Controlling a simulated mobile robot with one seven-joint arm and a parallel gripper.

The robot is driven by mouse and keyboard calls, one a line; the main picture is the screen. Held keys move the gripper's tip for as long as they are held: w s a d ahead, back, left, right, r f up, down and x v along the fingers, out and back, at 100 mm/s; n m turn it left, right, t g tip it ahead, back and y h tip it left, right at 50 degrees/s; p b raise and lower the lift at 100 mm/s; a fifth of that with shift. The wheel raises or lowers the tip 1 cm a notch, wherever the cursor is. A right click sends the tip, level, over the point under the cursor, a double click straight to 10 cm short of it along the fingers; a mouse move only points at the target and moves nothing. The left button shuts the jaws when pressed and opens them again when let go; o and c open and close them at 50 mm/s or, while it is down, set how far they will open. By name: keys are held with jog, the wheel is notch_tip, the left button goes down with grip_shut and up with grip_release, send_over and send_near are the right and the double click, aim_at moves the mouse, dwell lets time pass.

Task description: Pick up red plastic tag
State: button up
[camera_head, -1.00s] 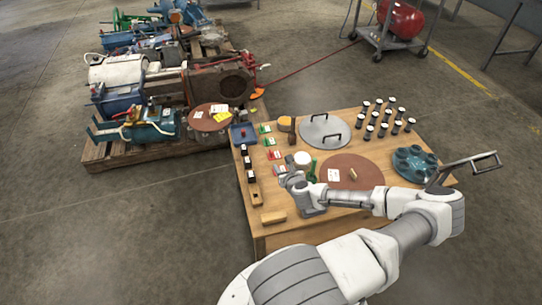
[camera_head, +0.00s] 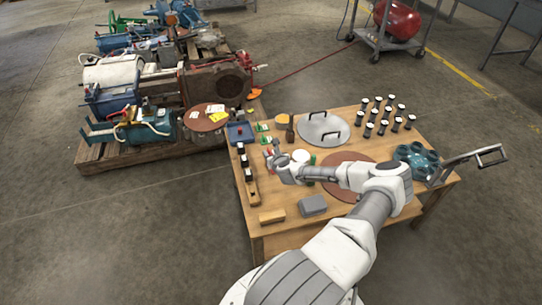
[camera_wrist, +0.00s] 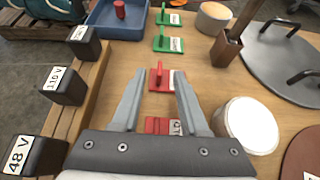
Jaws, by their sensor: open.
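Two red plastic tags with white labels lie on the wooden table in the wrist view. The farther red tag (camera_wrist: 158,78) has an upright grip and sits between and just beyond my fingertips. The nearer red tag (camera_wrist: 160,126) lies between my fingers, close to the palm, its lower edge hidden by my gripper. My gripper (camera_wrist: 160,84) is open and empty above the tags. In the head view my gripper (camera_head: 274,153) is over the left part of the table, and the red tags are mostly hidden there.
Green tags (camera_wrist: 168,44) lie beyond the red ones, near a blue tray (camera_wrist: 104,28) holding a red piece. Left is a wooden rack (camera_wrist: 92,88) of black voltage blocks. Right are a white-topped jar (camera_wrist: 250,122), a brown block (camera_wrist: 226,47) and a grey disc (camera_wrist: 283,58).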

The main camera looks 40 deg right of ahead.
aim_at(269, 151)
jog(key=x, duration=0.3)
jog(key=shift+w+b, duration=0.1)
jog(key=shift+b, duration=0.3)
grip_shut()
